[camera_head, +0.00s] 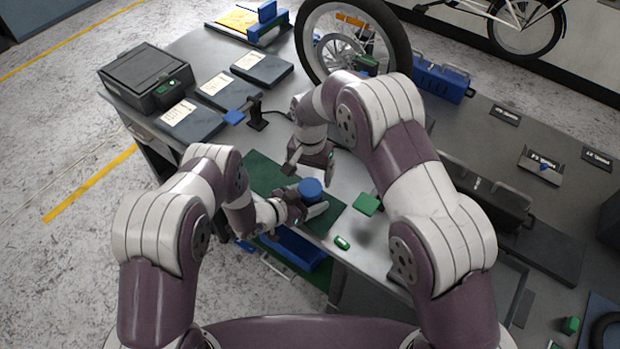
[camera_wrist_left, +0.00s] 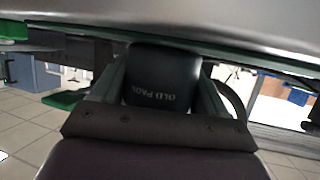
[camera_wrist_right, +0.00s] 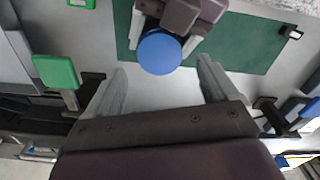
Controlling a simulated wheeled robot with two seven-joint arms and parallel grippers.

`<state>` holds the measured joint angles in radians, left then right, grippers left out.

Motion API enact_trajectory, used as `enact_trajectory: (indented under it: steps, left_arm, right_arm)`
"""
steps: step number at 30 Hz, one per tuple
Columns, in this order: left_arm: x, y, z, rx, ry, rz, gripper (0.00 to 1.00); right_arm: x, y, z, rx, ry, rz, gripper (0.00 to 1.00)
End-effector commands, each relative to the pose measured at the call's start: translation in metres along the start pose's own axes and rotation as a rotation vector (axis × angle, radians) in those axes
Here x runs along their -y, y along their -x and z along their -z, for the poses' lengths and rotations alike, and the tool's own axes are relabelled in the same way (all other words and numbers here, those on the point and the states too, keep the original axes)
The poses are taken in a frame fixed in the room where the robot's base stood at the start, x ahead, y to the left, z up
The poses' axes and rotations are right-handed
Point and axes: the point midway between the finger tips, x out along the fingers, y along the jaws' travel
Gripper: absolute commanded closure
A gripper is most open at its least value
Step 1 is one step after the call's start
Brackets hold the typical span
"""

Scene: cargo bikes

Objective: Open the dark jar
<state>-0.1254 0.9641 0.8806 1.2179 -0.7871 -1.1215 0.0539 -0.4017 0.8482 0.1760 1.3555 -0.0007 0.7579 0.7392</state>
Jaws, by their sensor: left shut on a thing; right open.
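The dark jar (camera_wrist_left: 165,72), labelled "OLD PADS", sits between the fingers of my left gripper (camera_wrist_left: 160,92) in the left wrist view. Its blue lid (camera_head: 311,188) is on top in the head view, above the green mat (camera_head: 263,176). My left gripper (camera_head: 305,208) is shut on the jar's body from the side. My right gripper (camera_head: 307,166) is open and just behind the lid. In the right wrist view the lid (camera_wrist_right: 159,52) lies beyond the open fingertips (camera_wrist_right: 163,72), roughly between them and apart from both. The jar's body is mostly hidden there.
A green block (camera_head: 366,204) and a small green item (camera_head: 342,242) lie right of the mat. A wheel (camera_head: 352,40) stands at the back. Dark trays (camera_head: 192,120) and a dark box (camera_head: 147,78) are at the left.

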Motion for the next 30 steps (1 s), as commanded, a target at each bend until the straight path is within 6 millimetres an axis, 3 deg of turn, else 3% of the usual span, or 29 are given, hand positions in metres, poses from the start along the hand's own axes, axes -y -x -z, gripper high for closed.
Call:
enact_trajectory:
  steps: [6, 8, 21, 30]
  left_arm:
    - [0.000, 0.000, 0.000, -0.001, 0.000, 0.000, 1.00]
    - [0.000, 0.000, 0.000, -0.001, 0.000, 0.000, 1.00]
    - [0.000, 0.000, 0.001, -0.001, 0.000, 0.000, 1.00]
    - [0.000, 0.000, 0.000, -0.001, 0.000, 0.000, 1.00]
  right_arm:
    - [0.000, 0.032, 0.000, -0.002, -0.249, 0.002, 0.14]
    - [-0.001, 0.033, -0.001, 0.000, -0.287, 0.000, 0.14]
    - [-0.001, -0.038, -0.001, 0.001, -0.292, -0.001, 0.14]
    - [0.000, -0.045, -0.001, 0.000, -0.292, 0.000, 0.14]
